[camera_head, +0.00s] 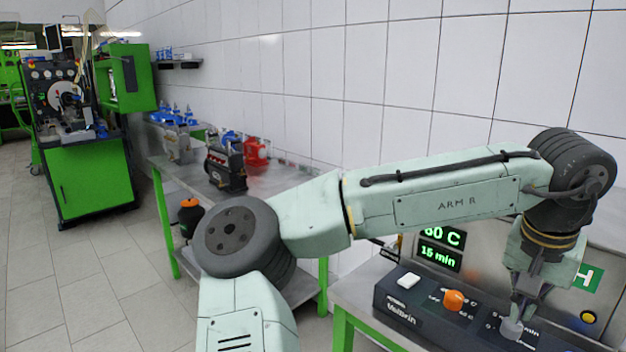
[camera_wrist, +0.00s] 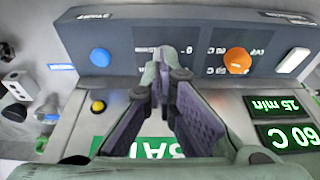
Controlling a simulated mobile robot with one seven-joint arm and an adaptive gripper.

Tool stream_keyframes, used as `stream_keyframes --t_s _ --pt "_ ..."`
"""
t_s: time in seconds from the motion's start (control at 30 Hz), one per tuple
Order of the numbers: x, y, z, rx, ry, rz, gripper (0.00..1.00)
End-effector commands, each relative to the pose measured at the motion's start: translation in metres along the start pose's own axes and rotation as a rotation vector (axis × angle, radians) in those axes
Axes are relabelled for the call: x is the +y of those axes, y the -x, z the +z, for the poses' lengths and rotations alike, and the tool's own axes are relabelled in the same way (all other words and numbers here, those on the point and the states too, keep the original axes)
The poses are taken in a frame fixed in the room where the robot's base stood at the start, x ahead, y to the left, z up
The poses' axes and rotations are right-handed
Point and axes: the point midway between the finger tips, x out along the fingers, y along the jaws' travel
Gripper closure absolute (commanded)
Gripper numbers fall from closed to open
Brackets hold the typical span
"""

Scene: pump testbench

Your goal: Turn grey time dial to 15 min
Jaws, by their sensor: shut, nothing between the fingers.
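The grey time dial (camera_head: 511,328) sits on the dark sloped control panel (camera_head: 398,308) in the head view. My gripper (camera_head: 517,312) points down right at the dial, with its fingertips at or just above it; I cannot tell if they touch.
An orange knob (camera_head: 453,300) and a white switch (camera_head: 408,281) stand left of the dial. A blue button (camera_wrist: 100,57) and a yellow button (camera_wrist: 98,106) show in the wrist view. A second bench (camera_head: 275,178) with pumps stands further back.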

Motion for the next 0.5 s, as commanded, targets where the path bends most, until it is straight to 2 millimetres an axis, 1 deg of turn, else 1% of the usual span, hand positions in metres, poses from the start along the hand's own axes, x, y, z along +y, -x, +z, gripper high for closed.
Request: stream_keyframes --t_s 0.03,0.2,0.33,0.5 --pt "-0.001 -0.012 0.003 0.000 0.001 -0.002 1.00" --pt "-0.001 -0.033 0.009 -0.001 0.001 0.000 1.00" --pt "0.000 -0.046 0.011 0.000 0.000 0.002 1.00" --pt "0.000 -0.053 0.013 0.000 0.000 0.002 1.00"
